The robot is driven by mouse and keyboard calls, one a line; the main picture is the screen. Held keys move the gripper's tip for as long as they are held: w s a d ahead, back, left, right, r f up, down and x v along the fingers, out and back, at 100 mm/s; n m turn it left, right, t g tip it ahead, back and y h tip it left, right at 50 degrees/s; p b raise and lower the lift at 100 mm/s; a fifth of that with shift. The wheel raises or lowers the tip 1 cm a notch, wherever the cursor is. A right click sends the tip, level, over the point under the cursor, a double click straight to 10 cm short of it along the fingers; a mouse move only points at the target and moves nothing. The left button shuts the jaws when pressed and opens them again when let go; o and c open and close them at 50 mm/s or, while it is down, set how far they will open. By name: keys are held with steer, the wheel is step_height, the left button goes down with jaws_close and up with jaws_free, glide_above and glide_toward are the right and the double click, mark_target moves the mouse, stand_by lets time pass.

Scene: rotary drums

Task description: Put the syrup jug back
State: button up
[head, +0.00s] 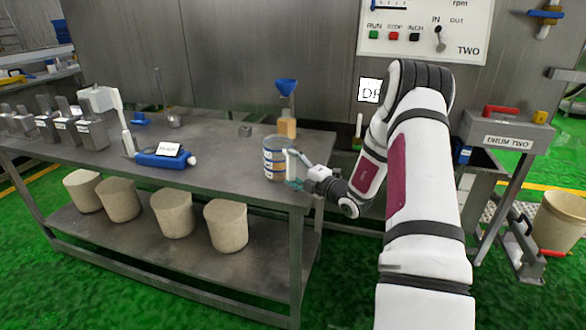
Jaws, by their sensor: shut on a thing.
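The syrup jug (274,160) is a clear, amber-tinted container with blue bands and a pale upright handle (291,164) on its right side. It is upright at the front right corner of the metal table (225,150). I cannot tell whether its base touches the tabletop or is slightly above it. My gripper (298,181) reaches in from the right and is shut on the jug at its handle side. The fingertips are small and partly hidden against the jug.
An amber bottle (287,128) with a blue funnel (286,87) stands behind the jug. Several pale tubs sit on the lower shelf. The drum two stand (507,142) is at right.

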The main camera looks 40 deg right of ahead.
steer(key=shift+f, duration=0.2)
steer(key=o, duration=1.3)
steer(key=shift+r, duration=0.1)
